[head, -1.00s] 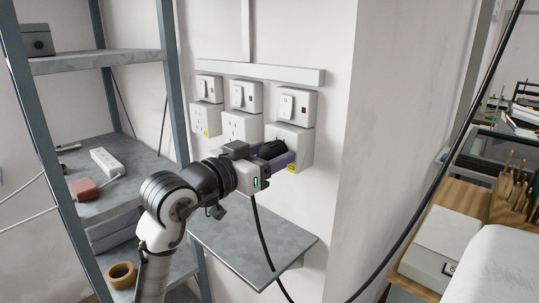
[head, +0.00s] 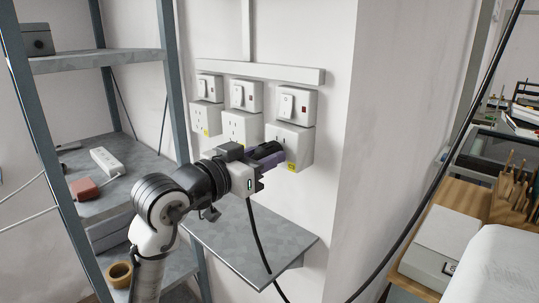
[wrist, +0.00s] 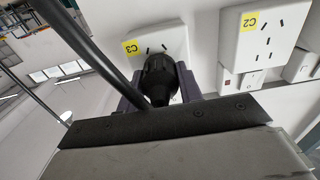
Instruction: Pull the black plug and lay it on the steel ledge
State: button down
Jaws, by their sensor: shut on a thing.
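The black plug (head: 265,150) is between the purple fingers of my gripper (head: 277,158), which is shut on it. In the wrist view, the plug (wrist: 159,78) is in front of the right-hand socket, labelled C3 (wrist: 150,40). Some of that socket's slots show bare past the plug, and the plug looks to be off the socket face; its pins are hidden. The socket (head: 292,141) also shows in the head view. The plug's black cord (head: 262,245) hangs down past the steel ledge (head: 225,235), which is bare and lies below my gripper.
Two more sockets (head: 240,128) (head: 206,118) with switches above are on the wall to the left. A metal shelf unit (head: 110,62) stands at the left, with a power strip (head: 104,161) on it. A wooden bench (head: 440,195) is at the right. A dark cable crosses the right side.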

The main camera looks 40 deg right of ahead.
jog(key=shift+s+a, duration=0.2)
jog(key=shift+a, duration=2.1)
